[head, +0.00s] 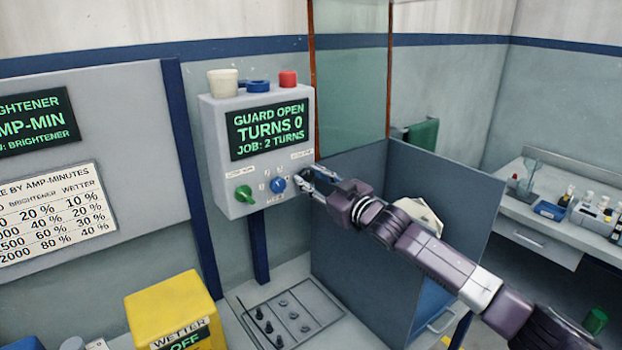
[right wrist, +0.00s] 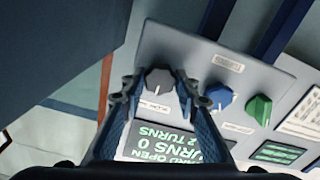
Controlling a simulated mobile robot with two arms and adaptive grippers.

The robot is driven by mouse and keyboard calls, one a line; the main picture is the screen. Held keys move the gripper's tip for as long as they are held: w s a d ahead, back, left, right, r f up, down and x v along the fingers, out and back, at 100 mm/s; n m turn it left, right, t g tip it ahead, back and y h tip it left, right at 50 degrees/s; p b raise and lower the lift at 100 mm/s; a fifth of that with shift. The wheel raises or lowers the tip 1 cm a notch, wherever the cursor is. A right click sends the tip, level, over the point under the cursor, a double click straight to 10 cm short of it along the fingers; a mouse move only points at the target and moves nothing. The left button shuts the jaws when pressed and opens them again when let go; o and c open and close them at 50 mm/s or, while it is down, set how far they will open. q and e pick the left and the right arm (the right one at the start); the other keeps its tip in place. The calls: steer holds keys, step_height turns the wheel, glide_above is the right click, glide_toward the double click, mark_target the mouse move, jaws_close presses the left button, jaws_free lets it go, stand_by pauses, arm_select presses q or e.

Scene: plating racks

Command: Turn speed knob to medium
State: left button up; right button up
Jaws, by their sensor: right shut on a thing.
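A grey control box (head: 222,120) on the wall carries a screen (head: 270,130) reading "GUARD OPEN, TURNS 0, JOB: 2 TURNS". On its front, a green knob (head: 243,193) and a blue knob (head: 278,184) are in plain view. My right gripper (head: 307,177) is at the box's right side. In the right wrist view, my right gripper (right wrist: 156,84) is shut on a dark grey knob (right wrist: 159,80), with a finger on each side. The small labels are too blurred to read surely. My left gripper is not in view.
A yellow wetter box (head: 172,306) and a panel with small dark pegs (head: 290,318) sit below.

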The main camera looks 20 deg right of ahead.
steer(key=o, duration=1.2)
steer(key=shift+c, duration=0.2)
steer(key=shift+s, duration=0.1)
steer(key=v, duration=1.2)
